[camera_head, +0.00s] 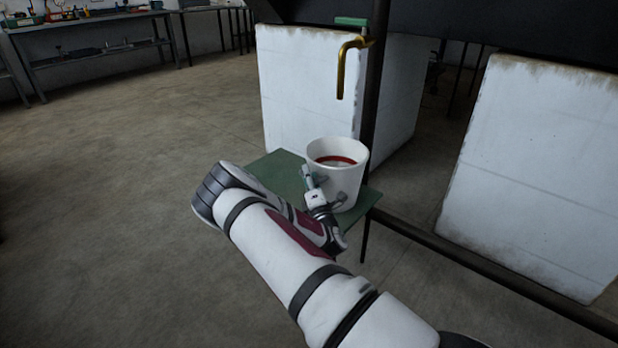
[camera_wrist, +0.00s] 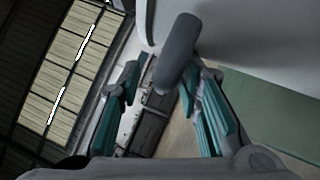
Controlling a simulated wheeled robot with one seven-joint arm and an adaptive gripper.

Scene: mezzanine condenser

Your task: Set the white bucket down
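The white bucket (camera_head: 345,184) stands upright over the small green stand (camera_head: 278,172) and seems to rest on it. A dark red band and something pale show inside its rim. My gripper (camera_head: 322,188) is at the bucket's near left side. In the wrist view, my gripper (camera_wrist: 168,78) has its teal-padded fingers apart, with a grey grip (camera_wrist: 177,52) between them and gaps at both sides. The bucket's pale wall (camera_wrist: 255,35) fills the upper right, and the green stand (camera_wrist: 270,118) shows below it. The bucket's underside is hidden.
A brass tap (camera_head: 345,68) with a green handle hangs above the bucket. A dark post (camera_head: 373,90) stands just behind it. White blocks (camera_head: 305,90) (camera_head: 545,175) stand behind and to the right. A low dark rail (camera_head: 480,262) runs right. Open floor (camera_head: 110,210) lies left.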

